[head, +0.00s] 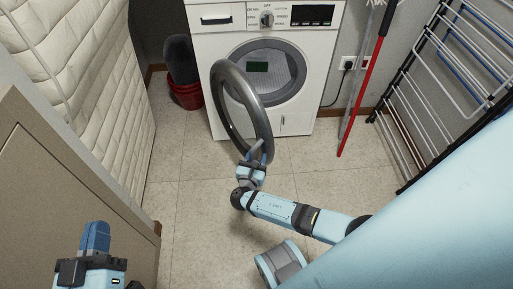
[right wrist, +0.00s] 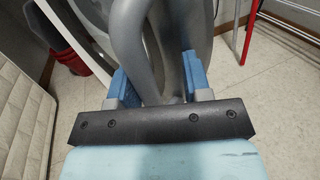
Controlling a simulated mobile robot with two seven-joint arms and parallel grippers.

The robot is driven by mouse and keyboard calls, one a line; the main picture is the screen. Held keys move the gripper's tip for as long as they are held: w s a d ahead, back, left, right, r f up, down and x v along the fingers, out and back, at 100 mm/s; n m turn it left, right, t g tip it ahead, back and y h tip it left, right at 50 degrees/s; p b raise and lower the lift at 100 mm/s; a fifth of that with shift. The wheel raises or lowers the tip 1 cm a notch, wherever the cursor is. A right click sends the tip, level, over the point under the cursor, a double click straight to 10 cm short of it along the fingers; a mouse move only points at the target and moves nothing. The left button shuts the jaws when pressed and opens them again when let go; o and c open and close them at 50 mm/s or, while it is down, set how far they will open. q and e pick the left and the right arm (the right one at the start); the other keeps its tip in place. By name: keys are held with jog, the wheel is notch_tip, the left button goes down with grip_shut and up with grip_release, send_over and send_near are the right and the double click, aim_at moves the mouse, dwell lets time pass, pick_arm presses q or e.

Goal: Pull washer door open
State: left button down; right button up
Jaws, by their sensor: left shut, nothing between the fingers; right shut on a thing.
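The white washer (head: 295,126) stands at the back, its round drum opening (head: 268,70) facing me. Its grey ring-shaped door (head: 262,124) is swung out toward me and stands well away from the front, hinged on the left. My right gripper (head: 256,158) is at the door's near lower edge. In the right wrist view, the blue fingers of the right gripper (right wrist: 156,82) lie on either side of a grey part of the door (right wrist: 134,45); the exact contact is partly hidden. My left gripper (head: 96,236) is shut and empty at lower left, far from the door.
A red bucket (head: 186,95) with a dark item stands left of the washer. A quilted white panel (head: 85,80) and a brown cabinet (head: 60,195) line the left. A red pole (head: 365,85) and drying rack (head: 430,90) stand right. The tiled floor (head: 190,215) is clear centre-left.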

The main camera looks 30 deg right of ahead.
jog(key=shift+w+r, duration=0.35)
jog(key=shift+w, duration=0.25)
jog(key=o, duration=0.9)
jog(key=shift+w+a+f, duration=0.1)
jog(key=shift+w+f, duration=0.05)
jog(key=shift+c, duration=0.5)
